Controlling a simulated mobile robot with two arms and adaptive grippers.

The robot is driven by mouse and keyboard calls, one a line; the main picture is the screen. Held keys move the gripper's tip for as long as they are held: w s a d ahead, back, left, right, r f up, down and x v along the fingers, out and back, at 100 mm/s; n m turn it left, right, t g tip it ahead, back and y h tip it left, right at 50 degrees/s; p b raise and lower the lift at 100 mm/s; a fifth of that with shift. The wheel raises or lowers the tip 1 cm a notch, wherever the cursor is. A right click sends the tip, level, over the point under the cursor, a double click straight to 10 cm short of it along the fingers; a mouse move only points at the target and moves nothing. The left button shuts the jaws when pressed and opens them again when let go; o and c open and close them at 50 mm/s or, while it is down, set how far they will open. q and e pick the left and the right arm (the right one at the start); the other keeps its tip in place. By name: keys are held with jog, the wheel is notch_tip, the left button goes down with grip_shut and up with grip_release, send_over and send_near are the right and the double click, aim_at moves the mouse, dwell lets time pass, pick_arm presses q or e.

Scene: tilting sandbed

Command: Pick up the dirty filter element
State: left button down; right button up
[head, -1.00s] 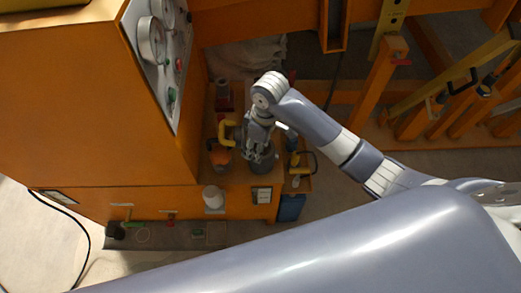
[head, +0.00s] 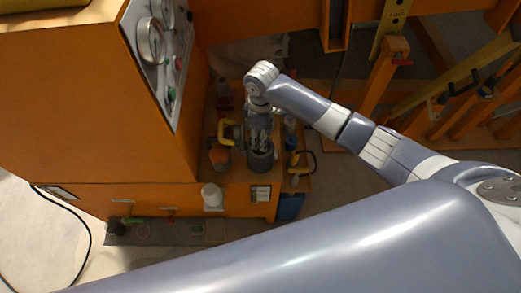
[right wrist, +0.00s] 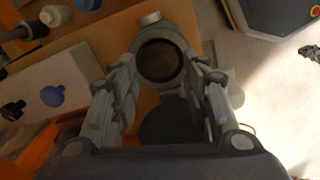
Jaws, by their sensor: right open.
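A dark grey cylinder (head: 261,160), which looks like the dirty filter element, stands on the orange ledge beside the cabinet. My right gripper (head: 259,135) points down at it from above. In the right wrist view a round grey piece with a dark hollow top (right wrist: 160,62) lies between the fingertips of my open right gripper (right wrist: 160,75). I cannot tell whether the fingers touch it. A dark disc shape (right wrist: 165,122) shows nearer the palm. My left gripper is not in view.
An orange item (head: 219,156) and a yellow handle (head: 225,131) are close on the left. A yellow-handled item (head: 299,168) is on the right. The gauge panel (head: 160,50) rises at the left.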

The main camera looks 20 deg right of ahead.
notch_tip(320, 180, down, 3)
jog(key=shift+w+f, duration=0.1)
jog(key=shift+f, duration=0.1)
jog(key=shift+c, duration=0.4)
grip_shut()
